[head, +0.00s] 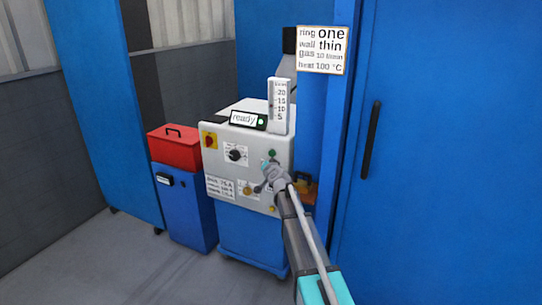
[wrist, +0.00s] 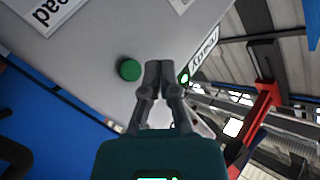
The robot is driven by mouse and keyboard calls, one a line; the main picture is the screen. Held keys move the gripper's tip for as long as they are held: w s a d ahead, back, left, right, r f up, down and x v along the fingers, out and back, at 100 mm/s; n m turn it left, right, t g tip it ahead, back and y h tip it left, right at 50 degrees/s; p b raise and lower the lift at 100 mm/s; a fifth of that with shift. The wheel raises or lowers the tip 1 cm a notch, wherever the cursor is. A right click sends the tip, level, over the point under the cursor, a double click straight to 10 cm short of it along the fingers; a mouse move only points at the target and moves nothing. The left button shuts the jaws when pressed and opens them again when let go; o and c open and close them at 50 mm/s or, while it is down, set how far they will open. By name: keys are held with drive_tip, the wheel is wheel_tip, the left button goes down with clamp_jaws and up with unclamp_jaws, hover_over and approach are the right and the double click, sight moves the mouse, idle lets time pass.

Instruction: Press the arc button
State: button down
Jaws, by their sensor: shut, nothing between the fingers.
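The front panel of the white machine (head: 222,158) carries a round green button (head: 272,153) at its upper right. No arc label can be read beside it, so I cannot confirm that it is the arc button. It also shows in the wrist view (wrist: 130,70), left of the fingertips. My gripper (head: 268,166) is at the panel, just below the green button in the head view. In the wrist view my gripper (wrist: 159,70) has both fingers together and empty. The fingertips are beside the button, not over it; I cannot tell their distance from the panel.
A "ready" display (head: 247,120) with a green lamp sits on top. A red toolbox (head: 174,147) stands left; a blue cabinet (head: 450,150) fills the right.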

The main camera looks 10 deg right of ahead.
sight(272, 154)
drive_tip(key=shift+w+d, duration=0.7)
drive_tip(key=shift+w, duration=0.25)
drive_tip(key=shift+w+d, duration=0.65)
drive_tip(key=shift+w, duration=0.3)
drive_tip(key=shift+w+d, duration=0.1)
drive_tip(key=shift+w+d, duration=0.15)
drive_tip(key=shift+w, duration=0.1)
